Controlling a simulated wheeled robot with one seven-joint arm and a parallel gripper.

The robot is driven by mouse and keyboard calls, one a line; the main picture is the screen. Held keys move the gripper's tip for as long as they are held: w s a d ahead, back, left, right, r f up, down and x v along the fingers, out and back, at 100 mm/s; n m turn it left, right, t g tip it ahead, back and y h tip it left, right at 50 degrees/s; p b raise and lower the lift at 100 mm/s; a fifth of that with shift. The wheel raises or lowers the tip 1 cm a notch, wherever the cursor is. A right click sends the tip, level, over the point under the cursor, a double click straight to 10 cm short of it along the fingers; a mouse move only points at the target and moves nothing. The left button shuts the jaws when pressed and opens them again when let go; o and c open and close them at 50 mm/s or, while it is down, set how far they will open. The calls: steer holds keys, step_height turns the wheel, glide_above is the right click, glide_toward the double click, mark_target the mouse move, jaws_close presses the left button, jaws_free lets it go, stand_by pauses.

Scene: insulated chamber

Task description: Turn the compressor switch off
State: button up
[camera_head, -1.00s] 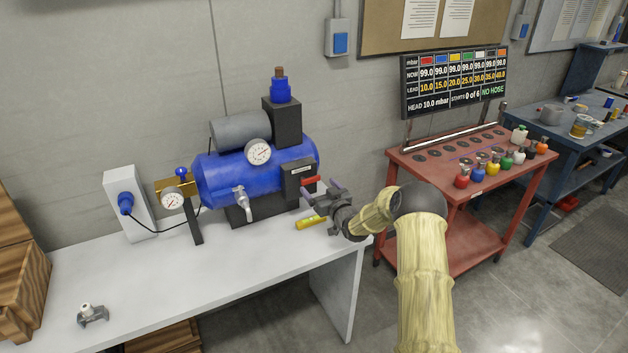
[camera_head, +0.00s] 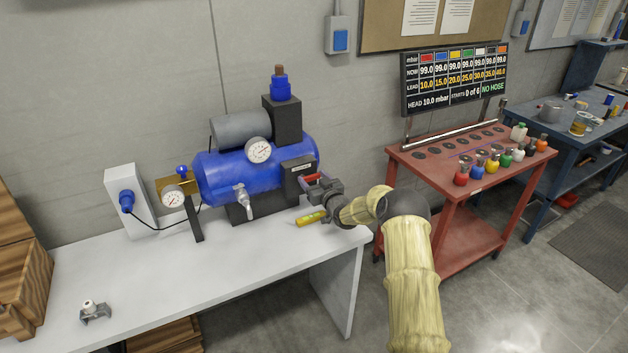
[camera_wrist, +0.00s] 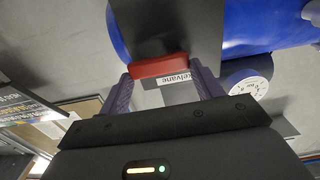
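The blue compressor (camera_head: 225,178) stands on the white bench, with a black switch box (camera_head: 298,167) on its right end. A red lever (camera_head: 312,177) sticks out of this box; in the wrist view the red lever (camera_wrist: 158,67) lies crosswise at the fingertips. My gripper (camera_head: 316,185) is at the box's right side. In the wrist view my gripper (camera_wrist: 161,77) is open, its purple fingers at either end of the lever. The left finger looks very close to the lever; I cannot tell if it touches. A label (camera_wrist: 174,79) is partly hidden behind the lever.
A yellow-handled part (camera_head: 311,219) lies just below my gripper. The white bench (camera_head: 215,268) is mostly clear, with a small grey fitting (camera_head: 95,312) at its front left. A red cart (camera_head: 440,172) with coloured bottles stands to the right. A pressure gauge (camera_head: 259,150) sits on the compressor.

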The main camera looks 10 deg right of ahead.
steer(key=shift+f+m+b, duration=0.2)
steer(key=shift+m+b, duration=0.1)
steer(key=shift+b, duration=0.15)
steer(key=m+b, duration=0.1)
steer(key=b, duration=0.1)
steer(key=f+m+b, duration=0.1)
steer(key=m, duration=0.1)
steer(key=shift+d+b, duration=0.1)
steer(key=shift+b, duration=0.3)
steer(key=shift+s+a+f+m+b, duration=0.1)
steer(key=shift+a+f+m+b, duration=0.2)
steer(key=shift+m+b, duration=1.7)
steer(key=shift+s+a+f+m+b, duration=0.15)
steer(key=shift+f+m+b, duration=0.3)
steer(key=shift+m+b, duration=1.55)
steer(key=shift+a+f+m+b, duration=0.3)
steer(key=shift+m+b, duration=0.5)
steer(key=shift+m, duration=2.4)
steer(key=o, duration=1)
